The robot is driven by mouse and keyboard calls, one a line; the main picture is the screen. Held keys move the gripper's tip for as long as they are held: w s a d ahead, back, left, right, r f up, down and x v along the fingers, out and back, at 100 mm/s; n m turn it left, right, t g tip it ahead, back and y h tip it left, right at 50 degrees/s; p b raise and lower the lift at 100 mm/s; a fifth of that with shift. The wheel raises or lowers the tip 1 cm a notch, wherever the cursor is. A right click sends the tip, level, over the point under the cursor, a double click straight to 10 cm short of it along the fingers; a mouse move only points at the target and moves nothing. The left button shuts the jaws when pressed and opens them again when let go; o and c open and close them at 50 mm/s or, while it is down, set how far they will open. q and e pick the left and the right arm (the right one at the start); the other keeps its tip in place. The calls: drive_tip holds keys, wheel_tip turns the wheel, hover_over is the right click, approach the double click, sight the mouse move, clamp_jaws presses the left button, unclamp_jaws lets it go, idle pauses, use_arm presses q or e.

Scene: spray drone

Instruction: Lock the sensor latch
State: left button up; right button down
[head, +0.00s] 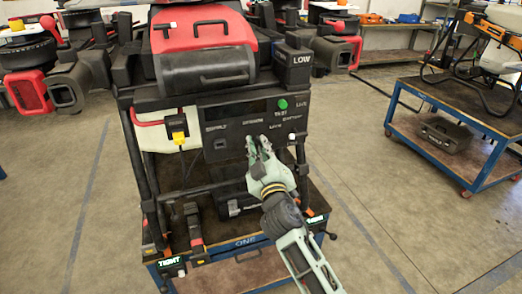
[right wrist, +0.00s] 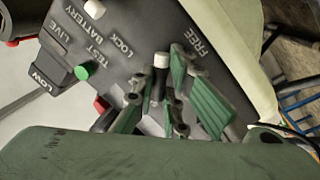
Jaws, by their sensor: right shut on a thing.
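The sensor latch is a dark lever with a white tip (right wrist: 161,61) on the black control panel (head: 217,113). In the right wrist view its white tip lies between the printed words LOCK and FREE. My right gripper (head: 258,146) is at the lower middle of the panel in the head view. In the right wrist view its green-padded fingers stand on either side of the lever, shut on it. The lever's base is partly hidden by the fingers. In the head view my gripper covers the latch. My left gripper is not in view.
A green button (head: 282,103) sits on the panel's right, near a box marked LOW (head: 298,62). A yellow part (head: 178,137) hangs at the panel's left. A blue cart (head: 455,135) stands at the right, with open floor between.

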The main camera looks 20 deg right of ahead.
drive_tip(key=n+y, duration=0.1)
drive_tip(key=n, duration=0.5)
drive_tip(key=n+t+y, duration=0.1)
drive_tip(key=n+y, duration=0.1)
drive_tip(key=n, duration=0.3)
drive_tip(key=shift+f+n, duration=0.1)
drive_tip(key=shift+n, duration=0.3)
drive_tip(key=c, duration=1.8)
unclamp_jaws()
drive_tip(key=shift+s+d, duration=0.1)
drive_tip(key=s+f, duration=0.2)
drive_tip(key=s, duration=0.9)
drive_tip(key=shift+s+d+f, duration=0.15)
drive_tip(key=shift+s+d, duration=0.05)
drive_tip(key=shift+s, duration=0.1)
